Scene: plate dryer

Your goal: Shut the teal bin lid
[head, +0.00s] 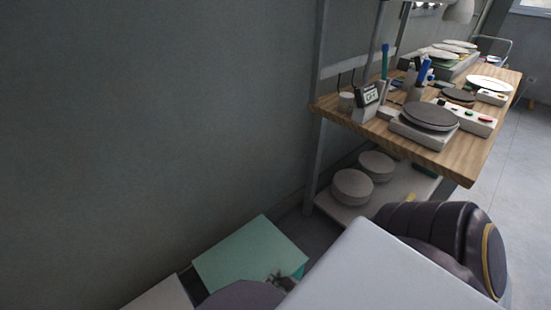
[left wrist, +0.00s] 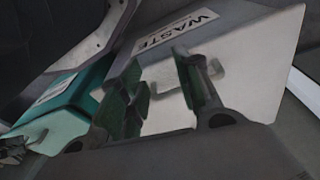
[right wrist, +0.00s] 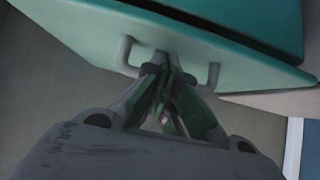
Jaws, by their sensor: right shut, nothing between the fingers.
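The teal bin lid (head: 250,252) shows as a flat teal panel low in the head view, near the wall. In the right wrist view a teal panel (right wrist: 90,30) carries a grey U-shaped handle (right wrist: 213,76), with a dark gap behind the panel's edge. My right gripper (right wrist: 163,68) is shut and empty, its fingertips at the handle; contact is unclear. It also shows at the lid's near right edge in the head view (head: 283,279). My left gripper (left wrist: 160,88) is open in front of a pale panel marked WASTE (left wrist: 255,55). The teal bin (left wrist: 72,100) is left of it.
A pale panel (head: 160,296) lies left of the teal lid. A wooden table (head: 462,168) with plates and devices stands at the right; its lower shelf (head: 330,208) holds round grey items (head: 352,187). The dark wall is close on the left.

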